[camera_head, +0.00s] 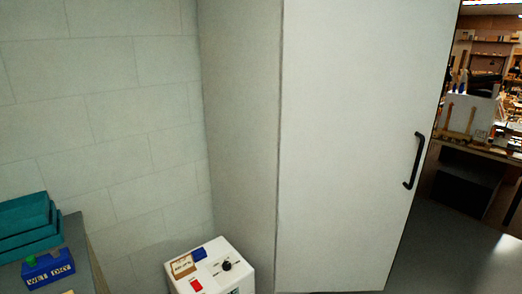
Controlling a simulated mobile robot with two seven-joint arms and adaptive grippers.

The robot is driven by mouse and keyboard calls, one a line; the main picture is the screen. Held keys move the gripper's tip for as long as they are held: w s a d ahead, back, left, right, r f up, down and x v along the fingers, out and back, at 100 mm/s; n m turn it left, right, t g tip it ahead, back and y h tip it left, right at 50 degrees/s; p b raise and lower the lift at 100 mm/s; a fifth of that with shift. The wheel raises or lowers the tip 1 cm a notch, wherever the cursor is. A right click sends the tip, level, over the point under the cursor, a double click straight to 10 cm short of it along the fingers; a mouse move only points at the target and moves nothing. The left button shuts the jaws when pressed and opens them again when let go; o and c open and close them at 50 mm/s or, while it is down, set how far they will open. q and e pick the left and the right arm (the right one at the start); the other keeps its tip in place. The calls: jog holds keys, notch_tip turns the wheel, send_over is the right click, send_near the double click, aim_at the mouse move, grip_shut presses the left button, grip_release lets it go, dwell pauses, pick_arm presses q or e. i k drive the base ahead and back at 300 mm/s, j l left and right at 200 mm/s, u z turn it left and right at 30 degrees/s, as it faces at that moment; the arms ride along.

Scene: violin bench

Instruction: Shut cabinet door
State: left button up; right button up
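A tall white cabinet door (350,130) fills the middle right of the head view. A black bar handle (415,160) is upright near its right edge. The grey side of the cabinet (240,130) meets the door along the door's left edge. No shelves or inside of the cabinet show. I cannot tell whether the door is fully shut or slightly ajar. Neither of my grippers is in view, and nothing touches the handle.
Teal trays (30,225) and a blue block (48,268) sit on a grey surface at far left. Grey floor (460,260) right of the door looks clear. Cluttered shelving stands behind.

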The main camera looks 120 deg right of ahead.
aim_at(363, 80)
jog(key=z, duration=4.6)
